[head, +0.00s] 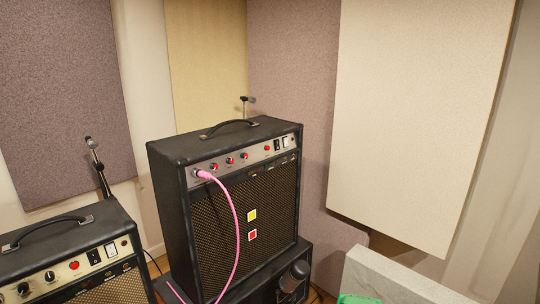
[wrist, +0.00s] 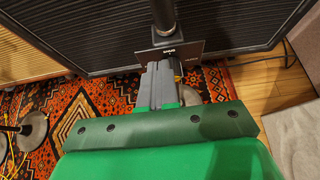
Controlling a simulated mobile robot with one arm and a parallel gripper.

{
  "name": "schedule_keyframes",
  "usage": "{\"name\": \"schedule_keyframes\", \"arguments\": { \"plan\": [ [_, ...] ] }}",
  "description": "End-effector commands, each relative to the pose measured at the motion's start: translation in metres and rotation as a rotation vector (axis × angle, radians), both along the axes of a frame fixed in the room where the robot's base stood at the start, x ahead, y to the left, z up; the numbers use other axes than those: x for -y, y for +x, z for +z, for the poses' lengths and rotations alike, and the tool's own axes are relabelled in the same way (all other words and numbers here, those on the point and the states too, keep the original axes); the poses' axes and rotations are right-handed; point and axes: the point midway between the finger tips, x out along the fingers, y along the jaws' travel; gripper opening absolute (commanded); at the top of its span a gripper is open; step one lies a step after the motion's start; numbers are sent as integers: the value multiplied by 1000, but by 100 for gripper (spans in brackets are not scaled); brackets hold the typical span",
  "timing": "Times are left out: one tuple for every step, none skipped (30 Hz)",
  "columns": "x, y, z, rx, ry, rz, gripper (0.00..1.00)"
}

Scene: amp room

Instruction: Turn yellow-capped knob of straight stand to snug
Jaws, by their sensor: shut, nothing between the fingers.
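In the wrist view a black upright stand pole (wrist: 164,14) rises at the top centre, in front of a dark grille. A small dark plate (wrist: 190,50) marked "SNUG" sits at the pole's lower end. My gripper (wrist: 158,68) is shut and empty, with its grey fingertips just below the plate; I cannot tell whether they touch anything. A small yellowish patch shows just right of the fingertips; I cannot tell if it is the knob's cap. The knob is otherwise hidden. In the head view a dark microphone (head: 295,273) stands before the lower right of the tall amp.
The tall amp (head: 270,200) has a pink cable (head: 236,225) plugged into its front. Another amp (head: 80,255) stands at left. A grey slab (head: 390,280) is at lower right. In the wrist view a patterned rug (wrist: 90,98) and a round stand base (wrist: 32,130) lie at left.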

Motion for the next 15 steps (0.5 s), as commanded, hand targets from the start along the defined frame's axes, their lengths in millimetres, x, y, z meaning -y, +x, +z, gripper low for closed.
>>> {"name": "schedule_keyframes", "arguments": {
  "plan": [
    [4, -4, 0, -1, 0, -1, 0],
    [6, -6, 0, -2, -1, -1, 0],
    [9, -8, 0, -2, -1, -3, 0],
    [11, -10, -1, -2, -1, -3, 0],
    [13, -12, -1, -2, -1, -3, 0],
    [15, -15, -1, -4, -1, -2, 0],
    [17, -17, -1, -4, 0, -1, 0],
    [18, -19, -1, -4, 0, -1, 0],
    [21, -22, -1, -4, 0, -1, 0],
    [23, -24, -1, -4, -1, -2, 0],
    [25, -25, -1, -3, 0, -3, 0],
    [28, -28, -1, -3, 0, -3, 0],
    [30, -30, -1, -2, -1, -2, 0],
    [31, -31, -1, -2, -1, -2, 0],
    [33, -33, -1, -2, 1, -1, 0]
  ]
}}
